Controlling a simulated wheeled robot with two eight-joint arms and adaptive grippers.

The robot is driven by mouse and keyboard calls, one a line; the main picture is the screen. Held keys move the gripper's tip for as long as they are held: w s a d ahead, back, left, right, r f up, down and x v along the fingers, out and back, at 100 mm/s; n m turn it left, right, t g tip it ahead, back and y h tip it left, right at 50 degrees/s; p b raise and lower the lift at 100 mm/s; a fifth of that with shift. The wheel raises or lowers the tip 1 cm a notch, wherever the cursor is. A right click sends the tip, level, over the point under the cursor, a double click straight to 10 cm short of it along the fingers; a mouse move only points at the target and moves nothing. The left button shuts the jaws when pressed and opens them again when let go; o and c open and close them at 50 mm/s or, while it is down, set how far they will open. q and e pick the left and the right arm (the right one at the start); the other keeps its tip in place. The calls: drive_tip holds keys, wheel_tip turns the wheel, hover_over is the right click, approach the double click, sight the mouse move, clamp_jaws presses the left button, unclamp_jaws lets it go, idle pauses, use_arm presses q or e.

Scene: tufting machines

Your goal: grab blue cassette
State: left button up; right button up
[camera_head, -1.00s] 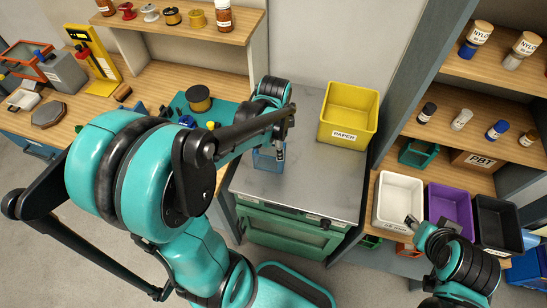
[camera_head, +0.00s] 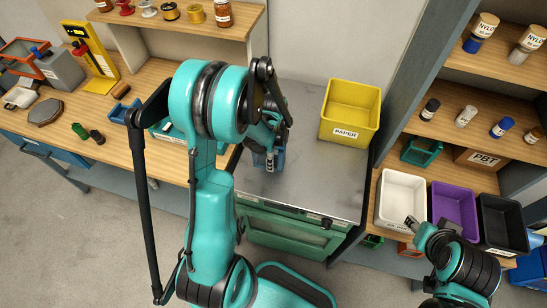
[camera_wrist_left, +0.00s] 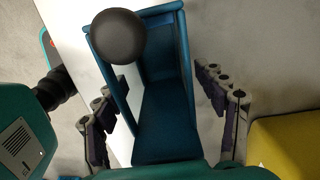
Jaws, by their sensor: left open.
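The blue cassette (camera_head: 262,160) stands on the grey metal table, partly hidden by my left gripper (camera_head: 270,150). In the left wrist view the cassette (camera_wrist_left: 165,122) is an open blue frame with a dark round knob (camera_wrist_left: 118,38) at its upper end. My left gripper (camera_wrist_left: 165,95) is open, with one finger on each side of the cassette. A gap shows on the right; on the left I cannot tell whether the finger touches it. My right gripper (camera_head: 412,222) is near the white bin, and its jaw state is unclear.
The yellow paper bin (camera_head: 345,134) stands right of the cassette on the metal table (camera_head: 312,185). White (camera_head: 383,228), purple (camera_head: 455,190) and black (camera_head: 507,203) bins sit at the lower right. The table's front middle is clear. A wooden workbench (camera_head: 128,150) lies left.

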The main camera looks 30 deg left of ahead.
use_arm(q)
drive_tip(key=c, duration=1.7)
drive_tip(key=shift+o, duration=0.2)
